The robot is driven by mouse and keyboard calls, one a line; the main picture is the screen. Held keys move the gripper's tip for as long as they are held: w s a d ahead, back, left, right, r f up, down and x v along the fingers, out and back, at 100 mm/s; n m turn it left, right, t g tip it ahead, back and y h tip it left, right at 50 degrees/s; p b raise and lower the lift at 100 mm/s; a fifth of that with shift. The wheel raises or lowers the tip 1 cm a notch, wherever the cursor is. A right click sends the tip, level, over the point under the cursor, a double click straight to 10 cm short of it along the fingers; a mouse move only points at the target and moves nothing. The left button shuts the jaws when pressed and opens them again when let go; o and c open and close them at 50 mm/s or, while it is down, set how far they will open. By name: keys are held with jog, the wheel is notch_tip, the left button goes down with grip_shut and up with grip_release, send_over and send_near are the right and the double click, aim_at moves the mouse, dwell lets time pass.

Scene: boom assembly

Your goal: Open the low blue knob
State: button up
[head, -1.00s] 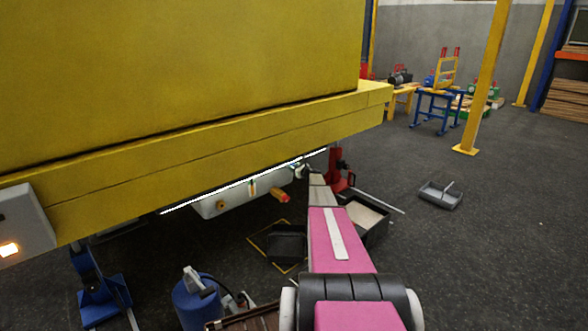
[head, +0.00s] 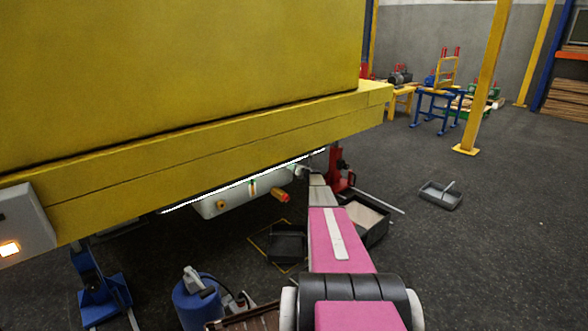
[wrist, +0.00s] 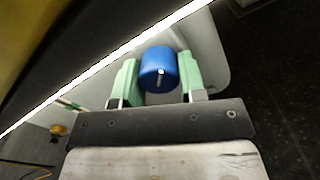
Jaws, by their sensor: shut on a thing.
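The blue knob (wrist: 158,70) is round and sits on a pale grey-white panel (wrist: 208,60) under the yellow machine, in the wrist view. My gripper (wrist: 157,78) has its two green fingers on either side of the knob and is shut on it. A small light mark shows on the knob's face. In the head view my pink arm reaches under the yellow boom body (head: 200,165), and its end and the knob are hidden or too small to make out.
A bright light strip (head: 245,181) runs along the lower edge of the yellow body, close to my gripper. A white tank (head: 240,197), a red jack (head: 340,170), a dark tray (head: 368,220) and a blue cylinder (head: 195,302) are nearby. The floor to the right is mostly clear.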

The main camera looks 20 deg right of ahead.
dwell(0.3)
jog(key=o, duration=0.9)
jog(key=v, duration=1.1)
jog(key=shift+a, duration=0.1)
